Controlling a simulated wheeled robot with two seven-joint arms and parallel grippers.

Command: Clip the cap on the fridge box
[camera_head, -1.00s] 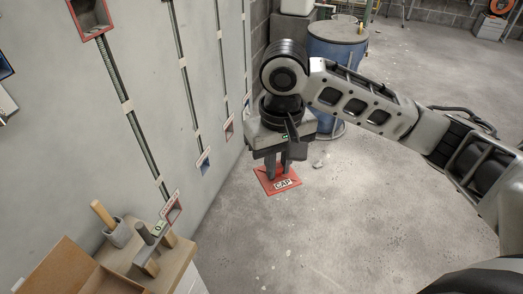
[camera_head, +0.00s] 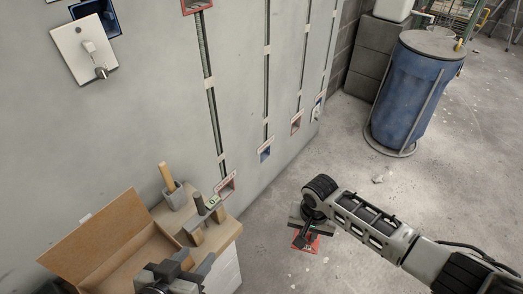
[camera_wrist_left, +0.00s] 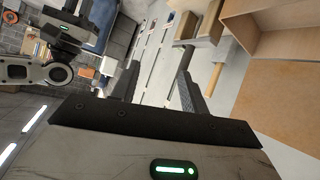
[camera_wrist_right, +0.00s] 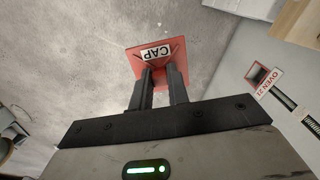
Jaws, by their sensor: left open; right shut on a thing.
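The red cap (camera_head: 307,242) is a flat square plate with a white CAP label. My right gripper (camera_head: 303,230) is shut on it and holds it in front of the wall, over the floor. In the right wrist view the cap (camera_wrist_right: 158,56) sits at the fingertips, its label facing me. My left gripper (camera_head: 190,264) is open and empty, low beside the bench; its spread fingers (camera_wrist_left: 160,78) show in the left wrist view. Red-rimmed boxes (camera_head: 226,185) and a blue box (camera_head: 265,150) sit low on the wall. I cannot tell which is the fridge box.
A switch plate (camera_head: 72,59) hangs upper left. A blue barrel (camera_head: 408,95) stands at the back right.

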